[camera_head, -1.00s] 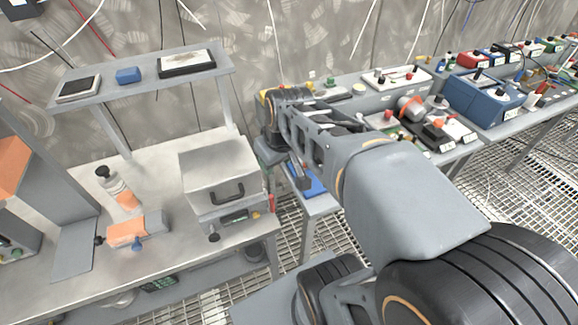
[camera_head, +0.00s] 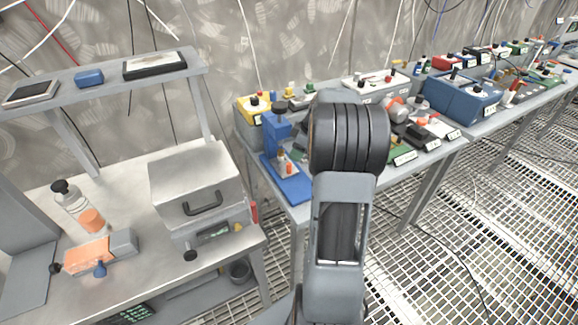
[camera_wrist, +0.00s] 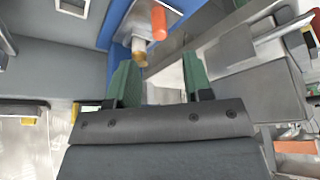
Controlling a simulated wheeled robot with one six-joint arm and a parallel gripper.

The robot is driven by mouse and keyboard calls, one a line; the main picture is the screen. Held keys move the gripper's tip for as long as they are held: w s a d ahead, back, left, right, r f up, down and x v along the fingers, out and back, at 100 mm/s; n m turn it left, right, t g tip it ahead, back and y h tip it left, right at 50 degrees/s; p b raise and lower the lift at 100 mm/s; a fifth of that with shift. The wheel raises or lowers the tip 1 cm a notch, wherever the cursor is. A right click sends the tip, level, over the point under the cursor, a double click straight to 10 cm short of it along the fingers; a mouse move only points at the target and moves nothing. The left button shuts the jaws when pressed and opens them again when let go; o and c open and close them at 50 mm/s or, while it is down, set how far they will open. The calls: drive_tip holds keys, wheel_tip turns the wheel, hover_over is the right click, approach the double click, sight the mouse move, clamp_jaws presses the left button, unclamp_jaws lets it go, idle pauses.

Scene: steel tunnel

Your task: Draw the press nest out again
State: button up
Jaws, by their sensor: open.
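The blue press (camera_head: 277,140) stands at the near left end of the right bench on a blue base plate (camera_head: 291,190). A pale metallic nest (camera_head: 282,160) with an orange pin (camera_head: 289,168) sits low at its front. In the wrist view I see the blue press body (camera_wrist: 112,22), the metallic block, the orange pin (camera_wrist: 158,22) and a small brass-coloured knob (camera_wrist: 139,52). My gripper (camera_wrist: 160,68) is open, with green fingers apart and nothing held between them. The knob lies just beyond the fingertips, nearer the left finger. The head view hides my gripper behind my arm.
A grey box with a black handle (camera_head: 197,185) stands on the left bench, beside a bottle (camera_head: 70,200) and an orange-topped block (camera_head: 92,252). A yellow box (camera_head: 252,108) is behind the press. Other devices, including a blue case (camera_head: 460,97), crowd the right bench.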

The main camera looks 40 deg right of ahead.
sight(290, 164)
drive_tip(key=x, duration=0.8)
clamp_jaws()
idle(0.4)
drive_tip(key=shift+s, duration=0.1)
